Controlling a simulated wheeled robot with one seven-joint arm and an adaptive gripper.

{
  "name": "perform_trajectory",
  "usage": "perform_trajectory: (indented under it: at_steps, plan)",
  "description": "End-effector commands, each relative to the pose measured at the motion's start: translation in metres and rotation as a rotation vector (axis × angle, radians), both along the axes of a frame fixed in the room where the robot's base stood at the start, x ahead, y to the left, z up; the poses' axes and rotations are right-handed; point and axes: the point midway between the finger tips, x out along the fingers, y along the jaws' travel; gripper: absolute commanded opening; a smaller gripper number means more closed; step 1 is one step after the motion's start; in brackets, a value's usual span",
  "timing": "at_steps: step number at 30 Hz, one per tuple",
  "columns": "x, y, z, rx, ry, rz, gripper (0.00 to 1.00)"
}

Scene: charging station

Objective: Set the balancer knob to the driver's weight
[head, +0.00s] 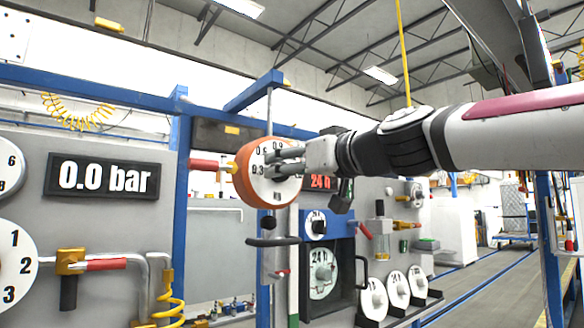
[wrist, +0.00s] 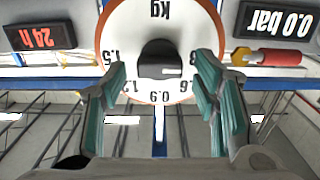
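The balancer (head: 245,180) is a round orange housing with a white kg dial, hanging from the blue frame. In the wrist view its dial (wrist: 125,30) appears upside down, with figures including 0.6, 0.9, 1.2 and 1.5. The dark balancer knob (wrist: 158,62) is at the dial's centre; its exact setting is unclear. My gripper (head: 290,161) is in front of the dial and hides much of it in the head view. In the wrist view my gripper (wrist: 162,75) is open, its green-padded fingers on either side of the knob with gaps. A dark tool (head: 268,222) hangs below the balancer; no weight is readable on it.
A 0.0 bar display (head: 108,177) and a yellow valve with a red handle (head: 105,264) are on the left panel. A red-figured 24 h display (head: 320,182) and a blue-framed box (head: 328,250) are behind my gripper. Open floor (head: 470,295) lies at the right.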

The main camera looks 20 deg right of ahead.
Motion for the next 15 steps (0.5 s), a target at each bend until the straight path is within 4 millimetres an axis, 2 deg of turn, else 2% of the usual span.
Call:
perform_trajectory:
  at_steps: [1, 6, 15]
  plan:
    - [-0.0001, 0.0, 0.0, 0.0, 0.0, 0.0, 0.46]
    - [-0.0002, 0.0, -0.0001, 0.0, 0.0, 0.0, 0.07]
    - [0.0, -0.0002, -0.0006, 0.017, 0.007, 0.0, 0.07]
